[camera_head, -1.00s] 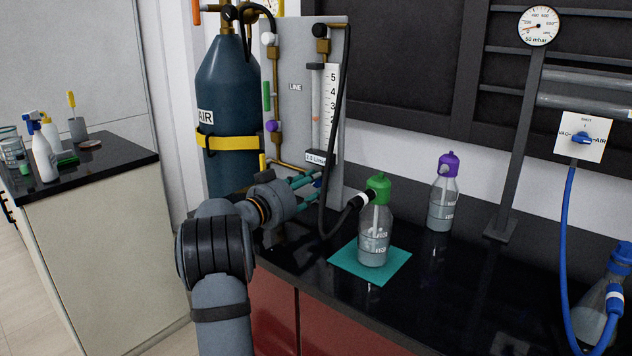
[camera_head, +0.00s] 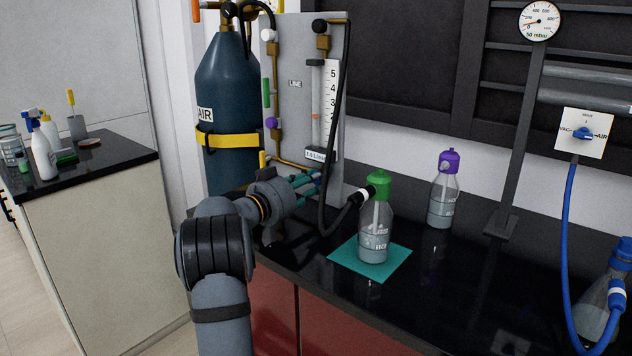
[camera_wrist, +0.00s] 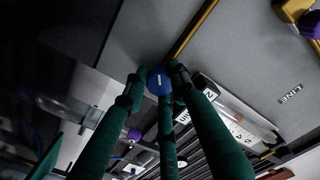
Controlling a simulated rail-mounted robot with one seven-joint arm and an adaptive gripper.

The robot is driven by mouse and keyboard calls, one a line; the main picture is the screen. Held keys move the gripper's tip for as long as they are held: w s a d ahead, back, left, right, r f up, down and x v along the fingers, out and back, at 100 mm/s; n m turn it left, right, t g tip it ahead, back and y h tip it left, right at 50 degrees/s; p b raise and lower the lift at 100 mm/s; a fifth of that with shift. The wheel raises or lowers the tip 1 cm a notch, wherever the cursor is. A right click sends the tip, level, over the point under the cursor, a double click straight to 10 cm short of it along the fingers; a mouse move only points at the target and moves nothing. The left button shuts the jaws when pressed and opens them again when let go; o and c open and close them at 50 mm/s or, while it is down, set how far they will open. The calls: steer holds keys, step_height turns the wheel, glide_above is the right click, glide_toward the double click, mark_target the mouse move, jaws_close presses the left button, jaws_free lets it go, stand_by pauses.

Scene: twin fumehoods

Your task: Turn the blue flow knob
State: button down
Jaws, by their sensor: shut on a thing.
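The blue flow knob (camera_wrist: 158,82) shows in the wrist view with a white line on its face. It sits low on the grey gas panel (camera_head: 283,120). My gripper (camera_wrist: 158,74) has its green fingers closed around the knob's rim. In the head view my gripper (camera_head: 308,185) reaches the lower part of the panel, and fingers and hose mostly hide the knob.
A black hose runs past my gripper to the green-capped bottle (camera_head: 375,230) on a teal mat (camera_head: 345,259). A purple-capped bottle (camera_head: 442,195) stands behind it. The blue AIR cylinder (camera_head: 228,110) is left of the panel.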

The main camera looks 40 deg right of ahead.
steer(key=m+b, duration=0.2)
steer(key=m, duration=0.1)
steer(key=shift+r+b, duration=0.15)
steer(key=shift+b, duration=0.25)
steer(key=m+b, duration=0.2)
steer(key=m, duration=0.1)
steer(key=shift+m+b, duration=0.35)
steer(key=shift+m, duration=0.05)
steer(key=m+b, duration=0.4)
steer(key=m, duration=0.2)
steer(key=shift+s, duration=0.1)
steer(key=m+b, duration=0.1)
steer(key=m, duration=0.1)
steer(key=m+b, duration=0.1)
steer(key=m, duration=0.1)
steer(key=m+b, duration=0.1)
steer(key=m, duration=0.1)
steer(key=shift+d+f+m, duration=0.1)
steer(key=shift+f+m, duration=0.15)
steer(key=shift+m, duration=0.15)
steer(key=m+b, duration=0.2)
steer(key=m, duration=0.4)
steer(key=shift+f+b, duration=0.2)
steer(key=shift+b, duration=0.15)
steer(key=shift+m, duration=0.3)
steer(key=c, duration=1.9)
jaws_free()
steer(key=o, duration=0.4)
steer(key=shift+s+r, duration=0.1)
steer(key=shift+o, duration=0.3)
